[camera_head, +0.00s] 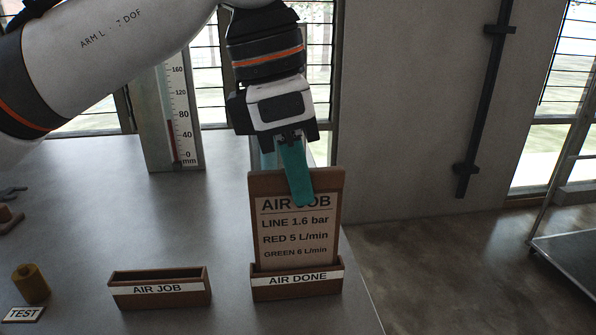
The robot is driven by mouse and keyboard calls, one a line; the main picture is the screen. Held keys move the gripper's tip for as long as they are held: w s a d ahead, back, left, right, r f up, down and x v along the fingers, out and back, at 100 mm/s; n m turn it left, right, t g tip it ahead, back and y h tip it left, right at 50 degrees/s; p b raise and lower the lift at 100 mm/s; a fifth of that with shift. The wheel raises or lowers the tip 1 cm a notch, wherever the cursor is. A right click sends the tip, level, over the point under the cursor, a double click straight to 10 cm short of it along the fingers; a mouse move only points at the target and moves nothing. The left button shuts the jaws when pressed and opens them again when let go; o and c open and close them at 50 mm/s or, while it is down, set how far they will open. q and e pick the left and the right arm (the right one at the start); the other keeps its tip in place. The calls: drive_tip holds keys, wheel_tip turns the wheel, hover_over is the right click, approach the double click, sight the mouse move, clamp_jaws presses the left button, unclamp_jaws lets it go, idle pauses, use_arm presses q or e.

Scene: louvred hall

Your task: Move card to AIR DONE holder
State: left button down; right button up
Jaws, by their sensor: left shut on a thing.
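The card (296,238) is a brown-edged board headed AIR JOB, with lines for LINE, RED and GREEN. It stands nearly upright, its lower edge hidden behind the front of the AIR DONE holder (297,291). How deep it sits in the slot cannot be told. My left gripper (296,178) comes down from above and is shut on the card's top edge. One teal finger lies over the front face and covers part of the heading; the other is mostly hidden behind. The AIR JOB holder (160,302), to the left, is empty. My right gripper is not in view.
A millimetre scale post (172,115) stands behind, at the back of the grey table (110,215). A brass cylinder (31,284) and a TEST label (24,314) are at the left front. The table's right edge runs just beside the AIR DONE holder.

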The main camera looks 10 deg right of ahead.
use_arm(q)
drive_tip(key=c, duration=1.4)
unclamp_jaws()
drive_tip(key=p+v, duration=0.6)
drive_tip(key=v, duration=0.1)
drive_tip(key=shift+d+r, duration=0.2)
drive_tip(key=shift+d, duration=0.2)
